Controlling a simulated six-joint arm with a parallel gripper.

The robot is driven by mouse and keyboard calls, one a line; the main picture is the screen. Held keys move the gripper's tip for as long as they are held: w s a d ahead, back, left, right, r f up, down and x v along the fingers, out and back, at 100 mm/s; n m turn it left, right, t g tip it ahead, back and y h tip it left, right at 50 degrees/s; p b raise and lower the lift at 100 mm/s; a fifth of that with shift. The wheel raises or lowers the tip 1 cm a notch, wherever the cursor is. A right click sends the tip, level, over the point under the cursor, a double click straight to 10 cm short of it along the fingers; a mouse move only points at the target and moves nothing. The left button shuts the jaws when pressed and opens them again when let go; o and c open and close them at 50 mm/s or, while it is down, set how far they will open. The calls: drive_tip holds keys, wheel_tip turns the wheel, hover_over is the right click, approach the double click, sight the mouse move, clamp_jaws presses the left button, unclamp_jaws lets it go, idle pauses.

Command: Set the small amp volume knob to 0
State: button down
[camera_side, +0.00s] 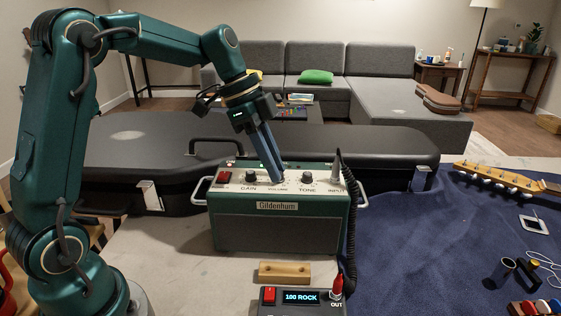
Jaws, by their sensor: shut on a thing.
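The small amp (277,226) is a green box with a dark front, a "Gildenhum" label and a pale control panel on top. The panel has a gain knob (251,177) on the left and a tone knob (307,178) on the right. My gripper (277,179) points down, slightly tilted, at the volume position between them. It is shut on the volume knob, which the fingers hide almost wholly. I cannot read where the knob points. The volume label is partly visible below the fingertips.
A black cable plug (338,167) stands in the amp's input, its coiled cord hanging right. A pedal (300,300) reading "100 ROCK" and a wooden block (284,272) lie in front. A black guitar case (370,150) is behind. A guitar headstock (495,174) lies on the blue mat (430,250).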

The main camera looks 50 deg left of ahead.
drive_tip(key=n, duration=0.2)
drive_tip(key=n+t+y, duration=0.1)
drive_tip(key=n, duration=0.3)
drive_tip(key=shift+s+d+t+y, duration=0.2)
drive_tip(key=shift+d+t+y, duration=0.1)
drive_tip(key=shift+t, duration=0.1)
drive_tip(key=n+y, duration=0.1)
drive_tip(key=n, duration=0.1)
drive_tip(key=n+y, duration=0.1)
drive_tip(key=n, duration=0.2)
drive_tip(key=shift+d+n, duration=0.2)
drive_tip(key=shift+n, duration=0.1)
drive_tip(key=n, duration=0.1)
drive_tip(key=n+y, duration=0.1)
drive_tip(key=n, duration=0.1)
drive_tip(key=n+y, duration=0.1)
drive_tip(key=n, duration=0.1)
drive_tip(key=shift+w+d, duration=0.1)
drive_tip(key=shift+d, duration=0.15)
drive_tip(key=n+g+y, duration=0.1)
drive_tip(key=n, duration=0.2)
drive_tip(key=n+y, duration=0.1)
drive_tip(key=n, duration=0.2)
drive_tip(key=shift+w+d+n+g, duration=0.15)
drive_tip(key=shift+n+g, duration=0.15)
drive_tip(key=shift+g, duration=0.1)
drive_tip(key=c, duration=0.8)
unclamp_jaws()
drive_tip(key=shift+o, duration=0.2)
